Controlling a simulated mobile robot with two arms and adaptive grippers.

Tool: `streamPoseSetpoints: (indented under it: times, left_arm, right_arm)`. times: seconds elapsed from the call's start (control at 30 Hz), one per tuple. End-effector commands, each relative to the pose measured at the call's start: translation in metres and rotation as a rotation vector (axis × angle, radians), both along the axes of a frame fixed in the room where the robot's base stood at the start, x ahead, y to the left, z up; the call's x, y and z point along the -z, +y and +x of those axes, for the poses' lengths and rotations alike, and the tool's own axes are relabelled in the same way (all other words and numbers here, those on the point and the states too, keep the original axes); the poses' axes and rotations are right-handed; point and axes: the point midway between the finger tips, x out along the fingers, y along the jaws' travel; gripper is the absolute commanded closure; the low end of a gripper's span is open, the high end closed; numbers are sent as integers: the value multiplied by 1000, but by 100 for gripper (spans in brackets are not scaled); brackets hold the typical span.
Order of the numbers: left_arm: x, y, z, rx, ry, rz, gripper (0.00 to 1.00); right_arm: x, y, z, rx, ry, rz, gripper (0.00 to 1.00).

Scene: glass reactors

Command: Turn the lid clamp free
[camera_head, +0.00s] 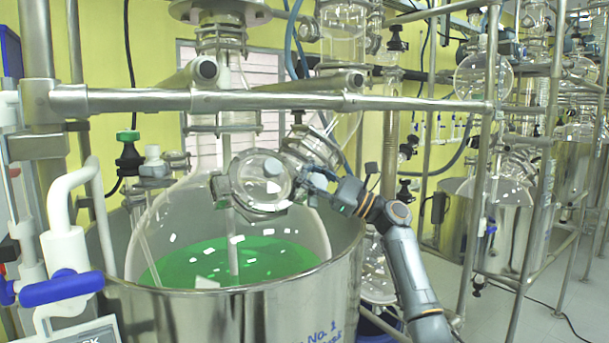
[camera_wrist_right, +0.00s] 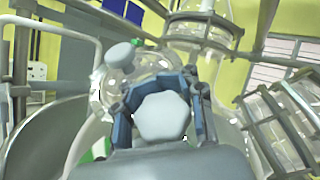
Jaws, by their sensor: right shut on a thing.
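The round glass lid (camera_head: 262,172) sits on the neck of the large glass vessel (camera_head: 165,225), facing me, with the metal lid clamp (camera_head: 222,188) around its rim. My right gripper (camera_head: 316,181) reaches in from the right and is shut on the clamp at the lid's right side. In the right wrist view, the blue fingers of my right gripper (camera_wrist_right: 163,100) stand either side of a pale grey hexagonal face. The exact contact is hidden there. My left gripper is not in view.
The vessel holds green liquid and sits in a steel bath (camera_head: 235,310). A horizontal metal bar (camera_head: 270,101) crosses above the lid. A white pipe with a blue handle (camera_head: 62,288) stands at left. More glass reactors and upright poles stand at right.

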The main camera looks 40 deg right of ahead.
Motion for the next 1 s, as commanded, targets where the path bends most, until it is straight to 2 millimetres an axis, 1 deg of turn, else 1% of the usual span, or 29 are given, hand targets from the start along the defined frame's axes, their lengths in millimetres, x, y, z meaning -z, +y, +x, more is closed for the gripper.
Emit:
streamPoseSetpoints:
  times: [0.03,0.27,0.3,0.37,0.4,0.43,0.77,0.87,1.0]
  left_arm:
    - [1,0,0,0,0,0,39]
    - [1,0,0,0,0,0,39]
    - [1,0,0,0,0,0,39]
    - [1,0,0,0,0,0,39]
    - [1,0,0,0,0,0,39]
    - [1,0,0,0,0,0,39]
    - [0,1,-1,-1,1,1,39]
    - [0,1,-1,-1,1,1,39]
    - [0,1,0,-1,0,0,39]
  right_arm:
    - [7,3,2,-7,12,-6,100]
    - [6,3,2,-9,11,-6,100]
    - [6,3,2,-9,11,-6,71]
    - [6,3,2,-8,11,-6,59]
    - [5,3,1,-7,9,-6,50]
    - [5,3,1,-8,9,-5,49]
    - [3,0,-1,-3,3,-3,49]
    - [7,-5,-8,-2,4,-2,49]
    - [19,-19,-27,-2,6,-1,49]
